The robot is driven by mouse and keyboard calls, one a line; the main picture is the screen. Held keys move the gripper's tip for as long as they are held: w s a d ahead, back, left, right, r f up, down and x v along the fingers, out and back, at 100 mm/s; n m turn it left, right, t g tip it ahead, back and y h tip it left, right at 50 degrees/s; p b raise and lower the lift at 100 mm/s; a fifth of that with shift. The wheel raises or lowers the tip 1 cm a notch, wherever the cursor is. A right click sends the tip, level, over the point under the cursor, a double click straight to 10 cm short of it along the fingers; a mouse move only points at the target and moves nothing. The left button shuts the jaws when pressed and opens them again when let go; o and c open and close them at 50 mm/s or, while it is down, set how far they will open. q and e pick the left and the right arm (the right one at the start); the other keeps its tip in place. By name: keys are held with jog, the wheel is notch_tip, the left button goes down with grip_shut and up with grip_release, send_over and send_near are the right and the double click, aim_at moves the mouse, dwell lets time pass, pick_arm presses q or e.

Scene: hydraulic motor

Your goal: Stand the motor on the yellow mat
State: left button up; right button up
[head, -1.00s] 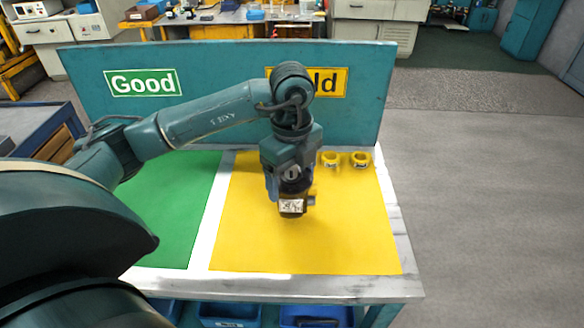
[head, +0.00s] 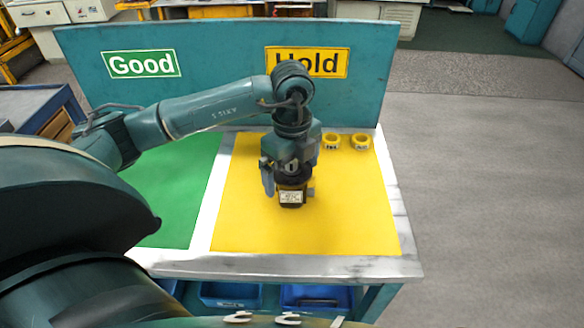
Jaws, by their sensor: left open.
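The motor (head: 291,197) is small and dark with a pale label on its front and a grey stub on its right side. It appears to stand upright on the yellow mat (head: 330,225), left of the mat's middle. My left gripper (head: 288,182) points straight down over the motor. It is open, with one finger visible just left of the motor and apart from it. The motor's top is hidden by the gripper, and the other finger is hard to make out. My right gripper is not in view.
Two yellow rings (head: 360,142) lie at the mat's back edge. A green mat (head: 175,200) is on the left. A teal back panel (head: 220,85) with Good and Hold signs closes the rear. Blue bins (head: 318,298) sit below the table. The yellow mat's front and right are clear.

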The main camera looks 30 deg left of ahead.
pick_arm(q)
jog(key=shift+r, duration=0.1)
notch_tip(320, 180, up, 12)
jog(key=shift+r, duration=0.1)
dwell(0.4)
dwell(0.5)
